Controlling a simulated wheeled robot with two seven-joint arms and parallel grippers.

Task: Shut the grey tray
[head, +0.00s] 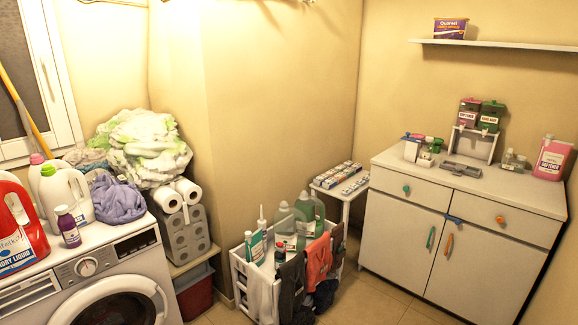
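The washing machine (122,262) stands at the lower left. A grey drawer front (27,291) is on the left of its control panel, left of the round knob. I cannot tell from this angle whether it is fully flush. A small flat grey object (466,169) lies on the white cabinet top at the right; its form is too small to make out. I cannot tell for certain which of these is the grey tray. Neither of my grippers is in view.
Bottles, including a red detergent jug (18,225), and laundry crowd the washer top. A white crate (240,272) with bottles and hanging cloths stands mid-floor. The white cabinet (462,240) is at the right. Tiled floor (375,300) between crate and cabinet is clear.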

